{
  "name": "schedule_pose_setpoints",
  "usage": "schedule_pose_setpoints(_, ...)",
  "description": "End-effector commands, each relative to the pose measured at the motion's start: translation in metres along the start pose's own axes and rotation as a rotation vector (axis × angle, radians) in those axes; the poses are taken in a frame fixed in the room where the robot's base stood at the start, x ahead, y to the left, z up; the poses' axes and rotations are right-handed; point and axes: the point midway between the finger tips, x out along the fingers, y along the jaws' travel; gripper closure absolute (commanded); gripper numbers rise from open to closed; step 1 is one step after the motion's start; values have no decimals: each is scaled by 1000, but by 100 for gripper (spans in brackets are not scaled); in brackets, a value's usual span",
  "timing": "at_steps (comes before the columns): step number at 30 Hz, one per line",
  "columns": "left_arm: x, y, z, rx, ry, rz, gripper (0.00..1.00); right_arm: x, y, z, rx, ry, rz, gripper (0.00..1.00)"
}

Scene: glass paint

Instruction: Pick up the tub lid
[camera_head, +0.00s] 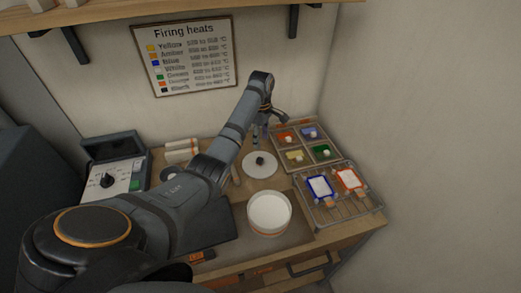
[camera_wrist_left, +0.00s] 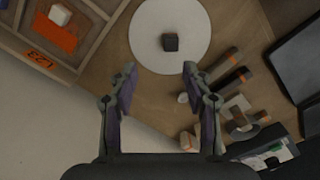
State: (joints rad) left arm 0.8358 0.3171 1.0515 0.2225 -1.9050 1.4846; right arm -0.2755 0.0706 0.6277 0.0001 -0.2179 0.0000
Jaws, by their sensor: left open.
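The tub lid (camera_head: 257,168) is a white disc with a dark knob in its middle, lying flat on the bench behind the white tub (camera_head: 269,213). In the left wrist view the lid (camera_wrist_left: 146,40) fills the top middle, with its dark knob (camera_wrist_left: 170,42) between and beyond the fingertips. My left gripper (camera_head: 268,133) is above the bench, a little behind the lid. In the left wrist view the left gripper (camera_wrist_left: 158,72) is open and empty, with its fingers apart and neither on the knob. My right gripper is not in view.
A compartment tray (camera_head: 305,140) with coloured pieces stands right of the lid. A wire rack (camera_head: 334,213) with two framed tiles is in front of it. A control box (camera_head: 113,178) and pale rolls (camera_head: 181,147) are at left. A sign (camera_head: 190,55) hangs on the wall.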

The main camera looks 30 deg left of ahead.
Motion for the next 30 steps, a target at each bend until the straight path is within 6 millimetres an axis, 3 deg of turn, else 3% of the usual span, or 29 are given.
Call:
schedule_pose_setpoints(4,4,0,1,1,-1,-2,51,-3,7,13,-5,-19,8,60)
schedule_pose_setpoints(11,42,-1,1,2,-2,-3,51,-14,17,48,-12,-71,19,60)
schedule_pose_setpoints(14,51,-1,0,2,-1,-1,51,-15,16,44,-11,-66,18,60)
schedule_pose_setpoints(19,56,-2,0,2,-1,-2,51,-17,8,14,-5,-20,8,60)
schedule_pose_setpoints(22,71,-5,-2,1,-1,-4,51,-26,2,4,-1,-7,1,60)
schedule_pose_setpoints(26,95,-6,-3,0,-2,-3,51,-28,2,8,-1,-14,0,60)
schedule_pose_setpoints(30,104,-5,-3,2,-1,1,51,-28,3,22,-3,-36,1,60)
